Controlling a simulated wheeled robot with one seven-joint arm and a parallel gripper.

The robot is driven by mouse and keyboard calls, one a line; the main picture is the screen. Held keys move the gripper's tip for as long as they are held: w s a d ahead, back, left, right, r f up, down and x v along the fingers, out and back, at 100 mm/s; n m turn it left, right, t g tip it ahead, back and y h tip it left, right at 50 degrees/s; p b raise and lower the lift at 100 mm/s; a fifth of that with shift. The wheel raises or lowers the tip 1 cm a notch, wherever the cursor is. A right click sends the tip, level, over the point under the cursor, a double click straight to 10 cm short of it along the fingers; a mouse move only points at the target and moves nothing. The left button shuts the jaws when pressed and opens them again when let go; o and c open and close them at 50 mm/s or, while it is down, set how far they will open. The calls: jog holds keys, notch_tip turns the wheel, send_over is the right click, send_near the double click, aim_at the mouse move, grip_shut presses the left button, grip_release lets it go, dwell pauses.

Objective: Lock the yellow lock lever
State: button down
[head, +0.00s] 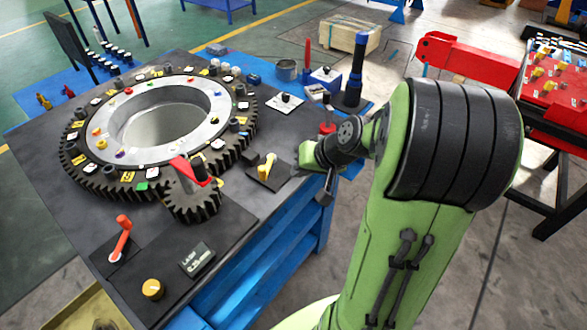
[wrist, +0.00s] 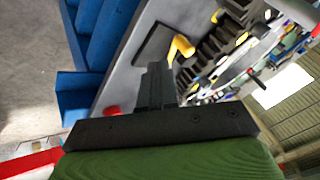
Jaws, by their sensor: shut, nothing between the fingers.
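The yellow lock lever (head: 266,166) stands on a small dark plate at the right side of the workbench, beside the large gear. It also shows in the wrist view (wrist: 181,47), just beyond my fingertips and a little to the right. My gripper (head: 324,192) is at the bench's right edge, to the right of the lever and apart from it. In the wrist view its fingers (wrist: 157,75) are together with nothing between them.
The large toothed ring (head: 74,178) fills the bench's far left, with a small gear and red handle (head: 190,170) before it. An orange-red lever (head: 122,240) and yellow knob (head: 153,290) stand nearer. A tall black-and-blue post (head: 355,75) stands behind my gripper.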

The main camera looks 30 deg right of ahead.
jog(key=shift+p+v, duration=0.3)
jog(key=shift+v, duration=1.5)
jog(key=shift+s+a+f, duration=0.1)
jog(key=shift+a, duration=0.1)
jog(key=s+a+r+n+h+p, duration=0.1)
jog(key=s+a+r+n, duration=0.1)
jog(key=s+a+r, duration=0.2)
jog(key=s+a+r+n+g+h+p, duration=0.1)
jog(key=s+a+r+n+p, duration=0.1)
jog(key=s+a+r, duration=0.3)
jog(key=s+a, duration=0.3)
jog(key=s, duration=0.3)
jog(key=shift+s+n+h, duration=0.2)
jog(key=shift+n+h, duration=0.1)
jog(key=shift+n, duration=0.1)
